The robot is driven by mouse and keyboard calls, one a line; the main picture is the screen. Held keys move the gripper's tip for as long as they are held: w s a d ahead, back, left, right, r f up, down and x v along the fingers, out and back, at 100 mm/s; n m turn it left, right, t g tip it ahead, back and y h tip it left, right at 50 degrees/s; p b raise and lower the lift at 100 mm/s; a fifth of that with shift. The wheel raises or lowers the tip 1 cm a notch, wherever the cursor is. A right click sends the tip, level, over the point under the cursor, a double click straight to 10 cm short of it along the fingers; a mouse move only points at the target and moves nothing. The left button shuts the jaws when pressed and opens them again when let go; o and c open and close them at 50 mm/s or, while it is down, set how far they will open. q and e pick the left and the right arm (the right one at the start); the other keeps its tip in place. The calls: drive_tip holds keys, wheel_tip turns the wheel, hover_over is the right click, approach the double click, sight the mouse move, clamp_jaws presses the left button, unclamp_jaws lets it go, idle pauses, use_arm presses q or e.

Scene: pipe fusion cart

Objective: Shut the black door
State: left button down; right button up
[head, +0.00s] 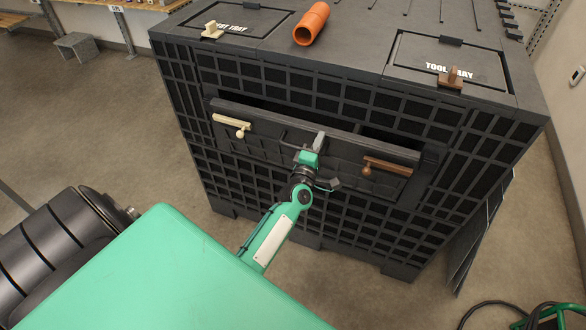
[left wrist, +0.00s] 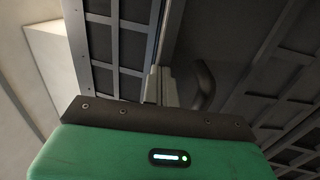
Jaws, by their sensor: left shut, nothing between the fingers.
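The black door (head: 268,138) is a wide panel in the front of a large black crate (head: 470,190). Its top edge stands out from the crate, with a dark gap behind it, so it is partly open. It bears a cream handle (head: 232,124) at the left and a brown handle (head: 386,166) at the right. My left gripper (head: 319,142) is shut and empty at the middle of the door, near its top edge. Its fingers also show in the left wrist view (left wrist: 157,86), close to dark ribbed panels. Whether they touch the door I cannot tell. My right gripper is not in view.
On the crate top are a left lid (head: 250,18) with a cream knob, a lid marked tool tray (head: 450,58) with a brown knob, and an orange pipe (head: 311,23). A green object with cables (head: 550,315) is at bottom right. The floor at left is mostly clear.

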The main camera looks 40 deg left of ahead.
sight(324, 129)
use_arm(q)
drive_tip(key=shift+g, duration=0.4)
drive_tip(key=p+x, duration=0.1)
drive_tip(key=x, duration=0.1)
drive_tip(key=p+x, duration=0.1)
drive_tip(key=x, duration=0.1)
drive_tip(key=shift+r, duration=0.4)
drive_tip(key=shift+p+x, duration=0.4)
drive_tip(key=shift+x, duration=0.65)
drive_tip(key=shift+s+f, duration=0.1)
drive_tip(key=shift+f, duration=0.15)
